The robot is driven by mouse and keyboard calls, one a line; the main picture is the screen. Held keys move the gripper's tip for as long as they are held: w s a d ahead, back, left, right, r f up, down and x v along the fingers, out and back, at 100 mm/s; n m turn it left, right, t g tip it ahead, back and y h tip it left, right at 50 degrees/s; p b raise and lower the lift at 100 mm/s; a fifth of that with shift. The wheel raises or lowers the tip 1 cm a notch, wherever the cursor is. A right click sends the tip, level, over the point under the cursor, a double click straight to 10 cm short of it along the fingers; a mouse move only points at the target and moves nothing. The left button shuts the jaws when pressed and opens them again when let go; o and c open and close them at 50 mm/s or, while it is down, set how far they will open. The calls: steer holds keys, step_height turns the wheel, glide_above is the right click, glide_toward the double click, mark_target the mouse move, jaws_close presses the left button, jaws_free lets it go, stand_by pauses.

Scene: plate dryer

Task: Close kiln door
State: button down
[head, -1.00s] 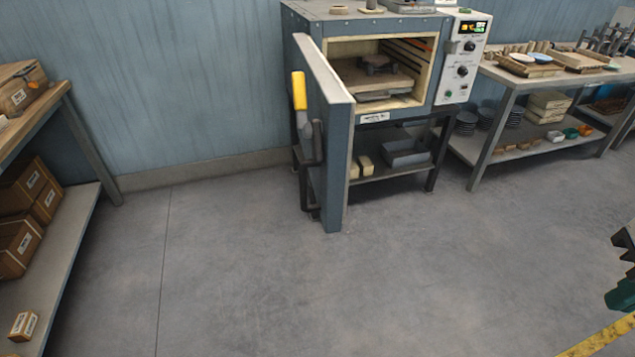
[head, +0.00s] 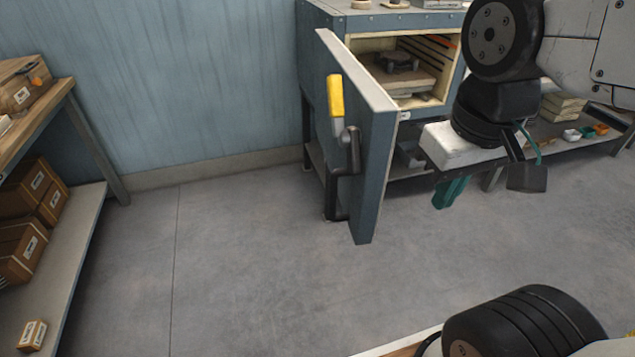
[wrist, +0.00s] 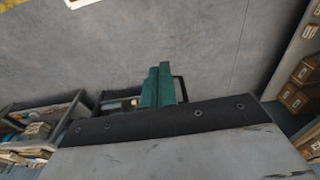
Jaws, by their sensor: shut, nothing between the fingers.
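The kiln (head: 318,16) stands against the blue wall with its chamber (head: 412,78) exposed. Its thick blue-grey door (head: 373,150) stands wide open, swung out towards me. A handle with a yellow grip (head: 336,96) and dark metal bracket sits on the door's left face. My gripper (head: 447,192) has green fingers and hangs to the right of the door, apart from it in the picture. The wrist view shows the fingers (wrist: 158,86) together and empty, over the floor. My arm hides the control panel and the kiln's right side.
A wooden-topped bench (head: 40,95) with cardboard boxes (head: 25,245) on its lower shelf stands at the left. A small box (head: 32,335) lies near its front end. Shelving with goods stands behind my arm at the right. The floor (head: 250,270) left of the door is clear.

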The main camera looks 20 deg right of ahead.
steer(key=w+a+f+n+g+h, duration=0.1)
steer(key=w+a+n+g+h, duration=0.1)
steer(key=w+n, duration=0.35)
steer(key=w+a+f+n+g+h, duration=0.1)
steer(key=w+a+f+n+h, duration=0.15)
steer(key=w, duration=0.65)
steer(key=w+a+f+n+h, duration=0.4)
steer(key=w+a+f+n, duration=0.5)
steer(key=w+a, duration=0.1)
glide_toward(361, 197)
steer(key=a+f+x, duration=0.1)
steer(key=x, duration=0.4)
steer(key=shift+s+d+r+t, duration=0.1)
steer(key=shift+d+t, duration=0.1)
steer(key=shift+d, duration=0.2)
steer(key=shift+s+d+r+t, duration=0.1)
steer(key=shift+d+t, duration=0.1)
steer(key=shift+d, duration=0.15)
